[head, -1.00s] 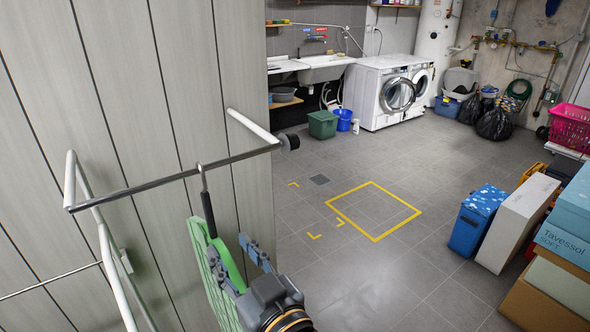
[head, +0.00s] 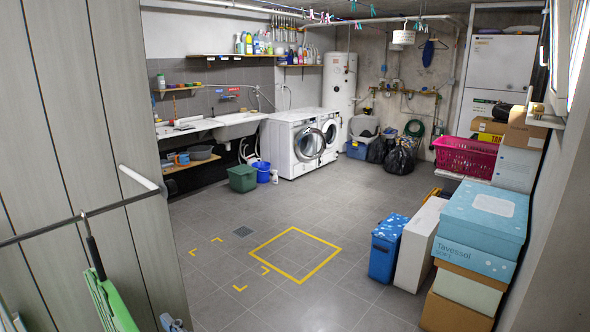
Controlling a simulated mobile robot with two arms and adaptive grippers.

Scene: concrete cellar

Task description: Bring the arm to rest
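A small grey-blue tip of my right gripper (head: 170,323) shows at the bottom edge in the head view. The rest of that gripper and its arm are below the picture, so its opening is hidden. The tip is just right of a green item (head: 115,305) that hangs by a dark hook from a metal rail (head: 40,232). A gap shows between the tip and the green item. My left gripper is not in view.
A panelled wall (head: 110,110) stands close on the left. Stacked boxes (head: 480,225) and a blue box (head: 386,246) stand on the right. Washing machines (head: 300,140) stand at the back. The floor around the yellow square (head: 295,283) is clear.

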